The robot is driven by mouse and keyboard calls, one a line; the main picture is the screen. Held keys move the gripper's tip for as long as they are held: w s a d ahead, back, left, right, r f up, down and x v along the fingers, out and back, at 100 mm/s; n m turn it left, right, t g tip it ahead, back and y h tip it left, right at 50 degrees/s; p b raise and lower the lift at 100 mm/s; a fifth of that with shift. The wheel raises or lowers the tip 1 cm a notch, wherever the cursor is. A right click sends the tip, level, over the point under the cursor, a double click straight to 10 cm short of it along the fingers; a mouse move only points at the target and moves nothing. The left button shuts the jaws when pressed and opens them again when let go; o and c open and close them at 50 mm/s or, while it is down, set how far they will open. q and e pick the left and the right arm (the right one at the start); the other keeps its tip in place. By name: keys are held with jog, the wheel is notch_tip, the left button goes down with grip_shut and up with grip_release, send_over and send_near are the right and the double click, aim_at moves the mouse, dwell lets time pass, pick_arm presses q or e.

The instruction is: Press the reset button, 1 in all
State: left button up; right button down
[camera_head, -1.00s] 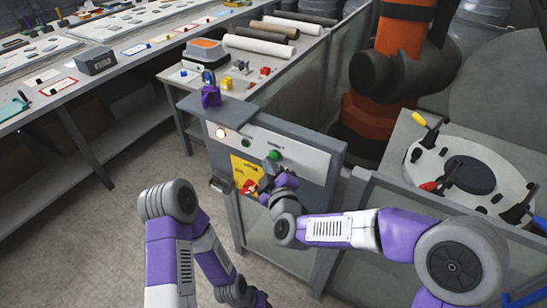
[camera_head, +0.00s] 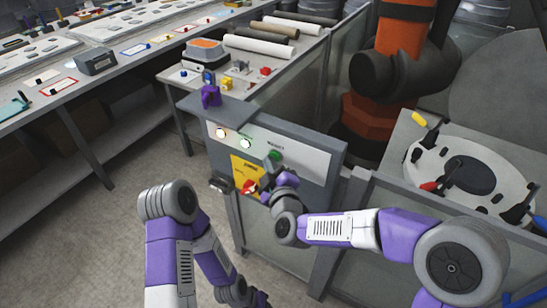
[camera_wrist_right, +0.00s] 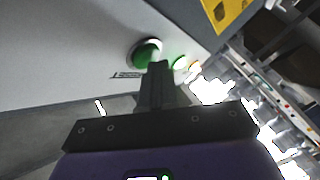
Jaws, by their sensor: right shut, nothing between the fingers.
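The reset button is a round green button (camera_head: 277,154) at the right of the pale panel on a grey control cabinet. It also shows in the right wrist view (camera_wrist_right: 146,52). My right gripper (camera_head: 272,166) is shut and empty in front of the panel. In the right wrist view its fingertips (camera_wrist_right: 157,68) overlap the button's lower edge, at or very near its face; contact cannot be told for certain. A lit pale green lamp (camera_head: 246,144) and a lit whitish-orange lamp (camera_head: 221,133) sit left of the button. My left arm shows at lower left, its gripper out of view.
A yellow sign (camera_head: 245,170) and a red knob (camera_head: 249,186) are on the cabinet's front below the panel. A purple padlock-like object (camera_head: 210,96) stands on its top. A round mould (camera_head: 470,172) lies right.

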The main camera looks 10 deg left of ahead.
jog(key=shift+s+a, duration=0.2)
jog(key=shift+s, duration=0.45)
jog(key=s, duration=0.1)
jog(key=s+a, duration=0.1)
jog(key=s, duration=0.2)
jog(key=shift+s+a+b, duration=0.3)
jog(key=shift+s+a, duration=0.05)
dwell(0.6)
